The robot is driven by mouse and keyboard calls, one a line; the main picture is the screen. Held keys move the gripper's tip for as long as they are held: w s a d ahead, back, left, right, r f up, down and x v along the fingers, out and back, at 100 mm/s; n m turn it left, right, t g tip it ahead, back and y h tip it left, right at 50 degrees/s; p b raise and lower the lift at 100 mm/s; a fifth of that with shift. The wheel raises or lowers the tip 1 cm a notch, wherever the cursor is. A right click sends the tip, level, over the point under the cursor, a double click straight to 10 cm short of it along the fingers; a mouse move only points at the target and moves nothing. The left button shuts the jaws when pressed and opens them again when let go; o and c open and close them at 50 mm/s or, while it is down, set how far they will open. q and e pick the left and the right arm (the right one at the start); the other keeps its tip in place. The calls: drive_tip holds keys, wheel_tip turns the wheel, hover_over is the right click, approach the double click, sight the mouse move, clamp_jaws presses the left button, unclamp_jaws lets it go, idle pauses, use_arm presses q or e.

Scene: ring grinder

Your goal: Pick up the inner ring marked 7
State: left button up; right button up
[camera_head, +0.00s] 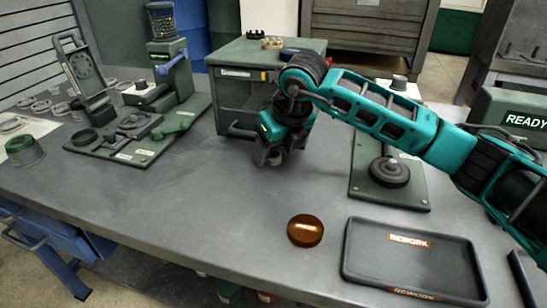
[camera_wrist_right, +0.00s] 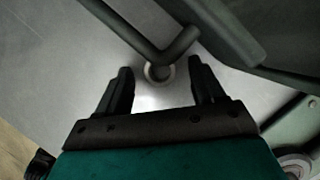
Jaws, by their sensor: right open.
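A small pale ring (camera_wrist_right: 158,82) lies on the grey table in the right wrist view, a little beyond the fingertips and between their lines. I cannot read any number on it. A bent dark handle reaches close over its far edge. My right gripper (camera_wrist_right: 162,78) is open and empty, one finger on each side. In the head view my right gripper (camera_head: 268,157) points down in front of the green cabinet and hides the ring. My left gripper is not in view.
The green cabinet (camera_head: 230,98) with its drawer handle (camera_head: 238,132) stands right behind the gripper. An amber disc (camera_head: 305,231) and a black REWORK tray (camera_head: 415,262) lie in front. A green fixture (camera_head: 150,128) and several rings (camera_head: 40,106) are at left.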

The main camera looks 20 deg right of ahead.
drive_tip(key=shift+w+f, duration=0.1)
drive_tip(key=shift+f, duration=0.2)
drive_tip(key=c, duration=1.1)
drive_tip(key=shift+r, duration=0.1)
drive_tip(key=shift+c, duration=0.2)
drive_tip(key=shift+r, duration=0.1)
